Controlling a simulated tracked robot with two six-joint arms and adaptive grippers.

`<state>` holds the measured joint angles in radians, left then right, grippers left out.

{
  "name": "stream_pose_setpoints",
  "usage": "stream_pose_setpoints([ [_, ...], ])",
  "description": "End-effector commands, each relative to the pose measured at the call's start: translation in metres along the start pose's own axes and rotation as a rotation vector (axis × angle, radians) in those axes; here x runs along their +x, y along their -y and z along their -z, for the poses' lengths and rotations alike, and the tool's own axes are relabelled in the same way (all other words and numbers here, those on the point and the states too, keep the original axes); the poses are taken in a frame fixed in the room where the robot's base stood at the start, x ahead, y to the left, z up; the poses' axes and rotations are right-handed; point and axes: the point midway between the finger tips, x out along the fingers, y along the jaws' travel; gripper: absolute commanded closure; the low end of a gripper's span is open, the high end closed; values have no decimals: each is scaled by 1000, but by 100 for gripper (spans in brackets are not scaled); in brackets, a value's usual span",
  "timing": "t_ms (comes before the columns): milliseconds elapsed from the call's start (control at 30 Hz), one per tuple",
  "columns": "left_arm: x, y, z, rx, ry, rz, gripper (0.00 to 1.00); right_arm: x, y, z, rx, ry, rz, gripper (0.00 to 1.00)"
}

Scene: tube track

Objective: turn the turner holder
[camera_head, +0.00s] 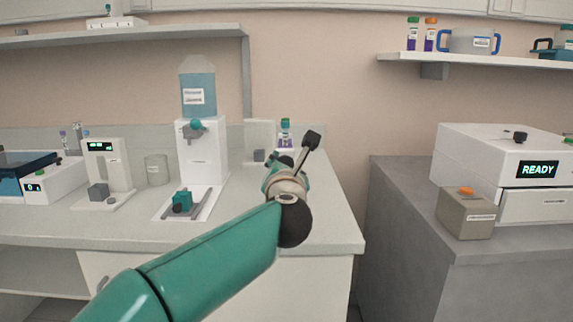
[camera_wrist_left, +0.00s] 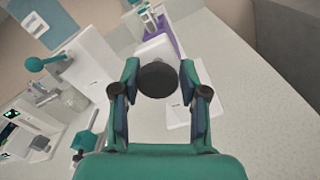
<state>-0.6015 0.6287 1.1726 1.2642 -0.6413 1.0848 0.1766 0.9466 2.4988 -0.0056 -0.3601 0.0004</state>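What I take to be the turner holder is a white piece (camera_wrist_left: 157,48) with a dark round knob (camera_wrist_left: 158,79), seen in the left wrist view. A tube with a teal cap and purple parts stands behind it; in the head view the capped tube (camera_head: 285,130) shows just beyond my gripper. My left gripper (camera_wrist_left: 159,76) is open, with one finger on each side of the knob and a small gap at both sides. In the head view my left gripper (camera_head: 276,168) is partly hidden by its own wrist. My right gripper is in neither view.
A white dispenser (camera_head: 203,150) with a blue tank stands left of my gripper on the bench (camera_head: 240,225). A small white device (camera_head: 105,160) and a clear beaker (camera_head: 156,170) are further left. A white machine reading READY (camera_head: 490,150) stands on the grey right counter, across a gap.

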Motion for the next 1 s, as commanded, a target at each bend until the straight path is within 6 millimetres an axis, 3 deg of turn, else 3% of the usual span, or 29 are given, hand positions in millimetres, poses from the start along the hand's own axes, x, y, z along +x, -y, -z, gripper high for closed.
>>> stream_pose_setpoints([
  [100,0,1,0,1,1,1,38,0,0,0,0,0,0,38],
  [567,-9,-2,-4,0,7,0,38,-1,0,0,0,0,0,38],
  [767,-35,-2,-4,1,9,1,38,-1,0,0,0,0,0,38],
  [1000,-82,-1,-3,0,9,2,38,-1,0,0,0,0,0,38],
])
